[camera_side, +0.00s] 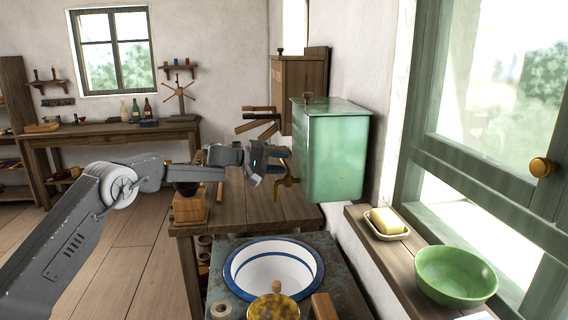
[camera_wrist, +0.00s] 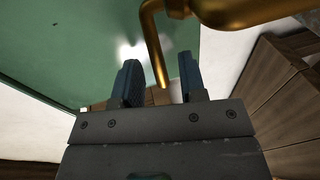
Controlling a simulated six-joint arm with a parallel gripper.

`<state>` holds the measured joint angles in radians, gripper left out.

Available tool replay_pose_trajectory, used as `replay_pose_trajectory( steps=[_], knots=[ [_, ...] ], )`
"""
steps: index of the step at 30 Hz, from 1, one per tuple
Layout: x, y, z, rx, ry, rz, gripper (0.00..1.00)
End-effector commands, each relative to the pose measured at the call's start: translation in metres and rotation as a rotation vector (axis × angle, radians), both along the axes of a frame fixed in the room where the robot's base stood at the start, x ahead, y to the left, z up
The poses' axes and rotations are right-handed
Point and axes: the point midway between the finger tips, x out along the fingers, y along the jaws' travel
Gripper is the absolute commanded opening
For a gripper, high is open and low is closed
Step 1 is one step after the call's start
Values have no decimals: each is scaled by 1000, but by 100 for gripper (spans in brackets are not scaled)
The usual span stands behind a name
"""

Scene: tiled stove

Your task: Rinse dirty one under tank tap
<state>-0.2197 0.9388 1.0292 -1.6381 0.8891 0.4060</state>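The green water tank (camera_side: 335,155) is mounted on the wall, with a brass tap (camera_side: 288,182) low on its left side. My gripper (camera_side: 275,166) is at the tap, its fingers pointing toward the tank. In the wrist view my gripper (camera_wrist: 160,78) has its fingers apart, and the brass tap (camera_wrist: 152,40) hangs down between or just beyond them. Contact cannot be told. A white basin with a blue rim (camera_side: 232,268) stands below. A mottled yellow-brown round thing (camera_side: 272,308) is at the bottom edge, partly cut off. Which thing is the dirty one is unclear.
A green bowl (camera_side: 456,277) and a soap dish with yellow soap (camera_side: 387,222) sit on the windowsill at right. A wooden bench (camera_side: 240,208) lies under my gripper, with a wooden grinder-like box (camera_side: 190,208) on its left. A wooden cabinet (camera_side: 298,92) hangs behind the tank.

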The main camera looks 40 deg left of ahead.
Motion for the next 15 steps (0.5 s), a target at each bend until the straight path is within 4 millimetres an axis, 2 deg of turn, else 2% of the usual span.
replay_pose_trajectory(
  steps=[6, 15],
  knots=[
    [10, -9, -3, 1, 1, 0, 38],
    [11, -9, -3, 0, 0, 1, 38]
  ],
)
